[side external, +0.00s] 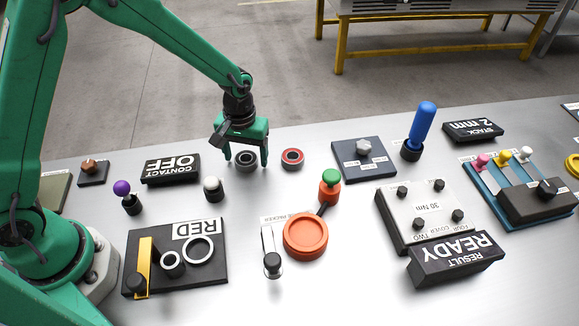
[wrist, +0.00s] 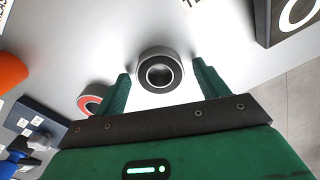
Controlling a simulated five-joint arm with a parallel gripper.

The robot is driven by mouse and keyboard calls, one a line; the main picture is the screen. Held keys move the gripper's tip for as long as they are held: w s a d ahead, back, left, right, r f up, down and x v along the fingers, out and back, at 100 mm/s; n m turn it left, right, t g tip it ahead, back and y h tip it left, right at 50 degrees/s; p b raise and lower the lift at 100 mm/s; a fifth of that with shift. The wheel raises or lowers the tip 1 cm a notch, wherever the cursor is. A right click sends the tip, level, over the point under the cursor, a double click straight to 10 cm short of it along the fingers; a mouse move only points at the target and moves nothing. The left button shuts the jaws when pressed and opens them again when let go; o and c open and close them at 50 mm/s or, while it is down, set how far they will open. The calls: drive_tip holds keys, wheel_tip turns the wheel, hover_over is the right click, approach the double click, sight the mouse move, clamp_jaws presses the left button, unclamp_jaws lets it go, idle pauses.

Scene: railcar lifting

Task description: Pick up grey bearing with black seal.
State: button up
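The grey bearing with a black seal (side external: 246,159) lies flat on the metal table, below my gripper (side external: 246,158) in the side view. In the wrist view the bearing (wrist: 160,73) shows as a grey ring with a black face, between and slightly beyond the two green fingertips (wrist: 160,80). My gripper is open, with a finger on each side of the bearing. I see a gap on both sides in the wrist view. Whether the fingers reach down to the table is hard to tell.
A bearing with a red seal (side external: 292,158) lies close on the right, near one finger. A white-topped knob (side external: 213,188) stands in front left. An orange round dish (side external: 305,236) and a RED-labelled board (side external: 205,270) are nearer the front. A dark block with a grey knob (side external: 364,160) is farther right.

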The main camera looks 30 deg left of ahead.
sight(246, 157)
drive_tip(key=c, duration=1.1)
drive_tip(key=shift+r, duration=0.15)
drive_tip(key=shift+r, duration=0.8)
wheel_tip(246, 157, up, 2)
drive_tip(key=shift+r, duration=0.2)
drive_tip(key=s+d+r, duration=0.4)
drive_tip(key=s+d, duration=0.1)
drive_tip(key=s+d+r, duration=0.2)
drive_tip(key=s+d, duration=0.1)
drive_tip(key=shift+d+r, duration=0.2)
drive_tip(key=shift+r, duration=0.2)
